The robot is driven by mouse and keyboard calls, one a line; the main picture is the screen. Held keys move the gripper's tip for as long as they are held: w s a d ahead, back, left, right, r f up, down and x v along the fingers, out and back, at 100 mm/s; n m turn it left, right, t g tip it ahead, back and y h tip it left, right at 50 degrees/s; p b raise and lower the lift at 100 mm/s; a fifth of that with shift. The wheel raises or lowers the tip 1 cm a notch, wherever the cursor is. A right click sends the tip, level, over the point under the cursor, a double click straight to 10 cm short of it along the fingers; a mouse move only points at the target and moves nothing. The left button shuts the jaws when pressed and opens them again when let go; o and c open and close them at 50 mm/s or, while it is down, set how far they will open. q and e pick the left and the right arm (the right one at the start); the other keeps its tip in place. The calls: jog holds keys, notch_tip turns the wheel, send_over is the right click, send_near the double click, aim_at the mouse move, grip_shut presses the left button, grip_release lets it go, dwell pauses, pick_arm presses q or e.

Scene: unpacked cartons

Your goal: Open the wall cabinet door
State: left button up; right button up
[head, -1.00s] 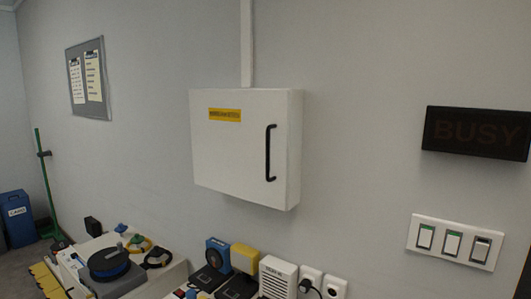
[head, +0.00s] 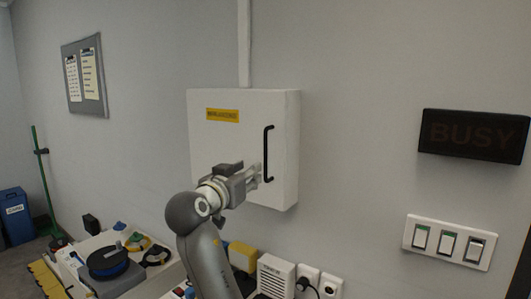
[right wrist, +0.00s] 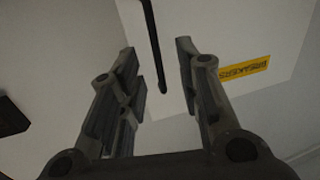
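The white wall cabinet (head: 222,145) hangs on the grey wall, its door shut, with a yellow label (head: 222,115) at the upper left. A black vertical bar handle (head: 268,150) is on the door's right side. My right gripper (head: 253,178) is in front of the door's lower part, just left of the handle's lower end in the head view. In the right wrist view the gripper (right wrist: 155,52) is open, and the handle (right wrist: 153,30) shows between its fingers. No contact can be made out. The label (right wrist: 244,70) is at the right there. My left gripper is out of view.
A dark BUSY sign (head: 474,136) and a switch plate (head: 449,242) are on the wall to the right. Below stand a cable reel (head: 108,262), a white box (head: 274,275) and sockets. A notice board (head: 84,75) hangs at left.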

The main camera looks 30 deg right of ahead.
aim_at(265, 154)
jog(key=shift+m+h, duration=0.3)
jog(key=w+d+r+p, duration=0.1)
jog(key=d, duration=0.1)
jog(key=w+d+p, duration=0.2)
jog(key=d, duration=0.1)
jog(key=w+d+r+p, duration=0.1)
jog(key=d, duration=0.2)
jog(key=shift+w+d+r+p, duration=0.2)
jog(key=shift+w+r+p, duration=0.1)
jog(key=shift+w+p, duration=0.1)
jog(key=shift+w+d+f, duration=0.15)
jog(key=shift+w+d, duration=0.2)
jog(key=shift+d, duration=0.05)
grip_shut()
